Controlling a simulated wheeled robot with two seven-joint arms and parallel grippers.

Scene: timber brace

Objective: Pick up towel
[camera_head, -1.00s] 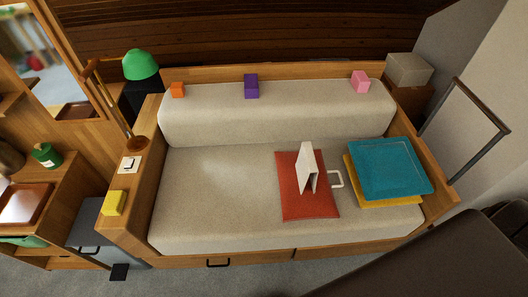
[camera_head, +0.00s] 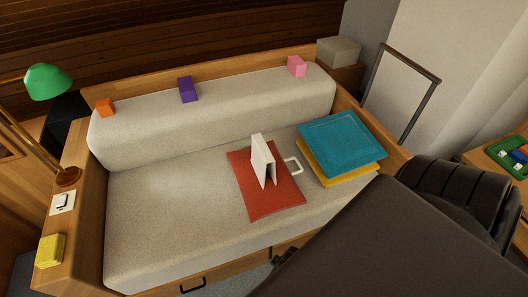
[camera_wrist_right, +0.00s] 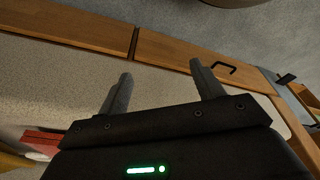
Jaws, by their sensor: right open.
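A flat teal folded cloth (camera_head: 340,141) lies on a yellow one (camera_head: 330,172) at the right end of the sofa seat; either could be the towel. A red flat piece (camera_head: 268,202) lies beside them, with a white folded card (camera_head: 262,160) standing on it. My right gripper (camera_wrist_right: 160,70) shows in the right wrist view, open and empty, its fingers apart near the sofa's wooden front. The red piece (camera_wrist_right: 42,138) shows at that view's left edge, away from the fingers. My left gripper is not in view.
A yellow block (camera_head: 50,250) and a green lamp (camera_head: 48,81) are at the left armrest. The seat's left part is clear.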

